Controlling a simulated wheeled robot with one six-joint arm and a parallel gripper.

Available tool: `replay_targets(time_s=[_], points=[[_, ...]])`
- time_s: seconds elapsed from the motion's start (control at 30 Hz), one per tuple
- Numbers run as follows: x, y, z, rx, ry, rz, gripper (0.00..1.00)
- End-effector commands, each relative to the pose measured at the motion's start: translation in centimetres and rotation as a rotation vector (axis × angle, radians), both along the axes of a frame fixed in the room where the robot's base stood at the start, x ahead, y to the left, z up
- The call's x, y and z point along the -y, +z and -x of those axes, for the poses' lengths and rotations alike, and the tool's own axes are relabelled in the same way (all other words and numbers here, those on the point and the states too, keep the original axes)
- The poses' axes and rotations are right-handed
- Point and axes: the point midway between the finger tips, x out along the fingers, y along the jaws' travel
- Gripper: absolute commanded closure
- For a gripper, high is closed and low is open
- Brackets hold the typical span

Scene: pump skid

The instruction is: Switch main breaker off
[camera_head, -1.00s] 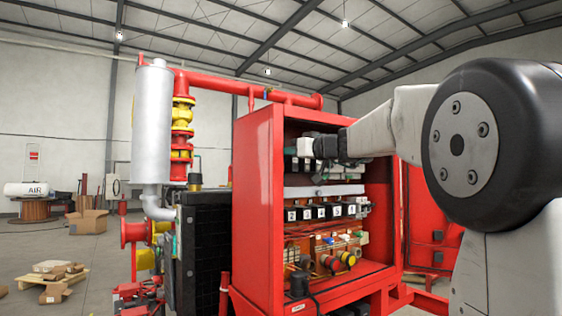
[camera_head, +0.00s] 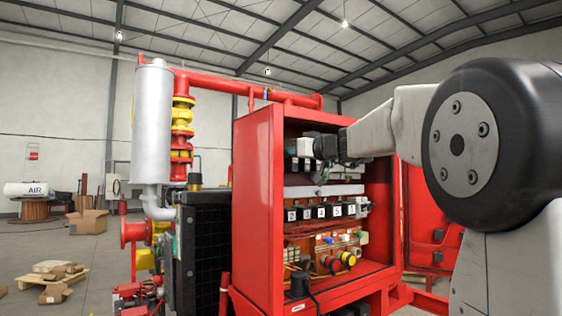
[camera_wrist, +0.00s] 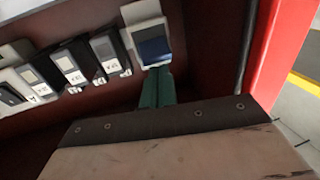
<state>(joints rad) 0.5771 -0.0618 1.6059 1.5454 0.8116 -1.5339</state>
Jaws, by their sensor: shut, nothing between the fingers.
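My gripper (camera_wrist: 158,86) shows in the wrist view as two green fingers, closed together with nothing between them. The fingertips are at the lower edge of a white switch unit with a dark blue face (camera_wrist: 154,46), which is probably the main breaker. I cannot tell whether they touch it. To its left is a row of black breakers with white labels (camera_wrist: 74,66). In the head view, my arm reaches from the right into the upper part of the open red cabinet (camera_head: 258,205). There my arm hides part of the upper row, and the fingertips are hard to make out.
A lower row of labelled black breakers (camera_head: 322,212) sits below the grey duct. Red and yellow buttons (camera_head: 347,258) are on the panel beneath. In the wrist view, the cabinet's red edge (camera_wrist: 283,50) and a dark cable (camera_wrist: 247,45) are to the right.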

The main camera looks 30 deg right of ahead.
Motion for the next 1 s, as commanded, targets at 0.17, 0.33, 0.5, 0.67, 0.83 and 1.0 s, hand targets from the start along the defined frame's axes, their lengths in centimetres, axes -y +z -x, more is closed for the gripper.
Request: replay_targets(time_s=[0.17, 0.33, 0.5, 0.67, 0.83, 1.0], points=[[0.0, 0.0, 0.0, 0.0, 0.0, 0.0, 1.0], [0.0, 0.0, 0.0, 0.0, 0.0, 0.0, 1.0], [0.0, -0.1, 0.0, 0.0, 0.0, 0.0, 1.0], [0.0, -0.5, 0.0, -0.001, 0.0, 0.0, 1.0], [0.0, -1.1, 0.0, -0.002, 0.0, -0.001, 1.0], [0.0, -1.6, 0.0, -0.001, 0.0, 0.0, 1.0]])
